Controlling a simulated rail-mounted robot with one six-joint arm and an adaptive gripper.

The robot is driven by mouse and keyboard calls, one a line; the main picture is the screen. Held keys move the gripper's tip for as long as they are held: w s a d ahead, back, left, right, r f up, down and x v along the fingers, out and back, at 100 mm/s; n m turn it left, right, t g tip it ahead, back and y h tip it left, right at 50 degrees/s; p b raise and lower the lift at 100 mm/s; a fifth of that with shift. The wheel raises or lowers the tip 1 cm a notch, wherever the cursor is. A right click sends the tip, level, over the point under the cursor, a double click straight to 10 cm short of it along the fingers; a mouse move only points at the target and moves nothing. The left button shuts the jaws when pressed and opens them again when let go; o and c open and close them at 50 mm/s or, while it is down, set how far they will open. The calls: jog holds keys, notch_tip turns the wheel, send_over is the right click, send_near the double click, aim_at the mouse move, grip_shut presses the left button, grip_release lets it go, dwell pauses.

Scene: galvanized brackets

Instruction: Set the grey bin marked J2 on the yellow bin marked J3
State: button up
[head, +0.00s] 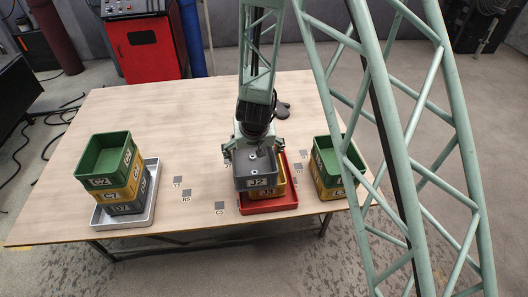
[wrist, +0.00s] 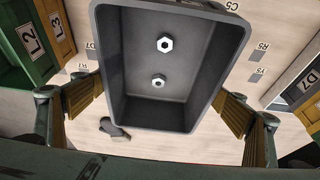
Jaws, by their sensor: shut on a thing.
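The grey bin marked J2 (head: 257,183) is held level in my gripper (head: 255,153), whose fingers grip it from two opposite sides. In the wrist view the grey bin (wrist: 128,105) fills the middle, with two hex nuts (wrist: 164,44) on its floor. The yellow bin marked J3 (head: 283,189) is directly below the grey bin and mostly hidden by it. It stands in a red tray (head: 270,207). I cannot tell whether the grey bin touches the yellow one.
At left, a stack of green (head: 105,162), yellow and grey bins stands in a silver tray (head: 150,190). At right, a green bin (head: 322,160) sits on a yellow bin (head: 328,189), partly behind my frame. Small marked squares lie on the table between; the table's back is mostly clear.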

jog(key=w+d, duration=0.2)
jog(key=w, duration=0.1)
jog(key=w+d, duration=0.1)
jog(key=shift+w+d+f, duration=0.1)
jog(key=shift+w+f, duration=0.15)
jog(key=shift+w, duration=0.15)
jog(key=shift+d, duration=0.1)
jog(key=shift+w+d, duration=0.15)
jog(key=shift+w, duration=0.15)
jog(key=shift+w+d+f, duration=0.2)
jog(key=shift+w, duration=0.05)
jog(key=shift+f+b, duration=0.95)
jog(key=shift+f, duration=0.7)
jog(key=shift+f+b, duration=0.5)
jog(key=shift+f, duration=0.1)
jog(key=o, duration=1.1)
jog(key=shift+c, duration=0.2)
jog(key=shift+r, duration=0.1)
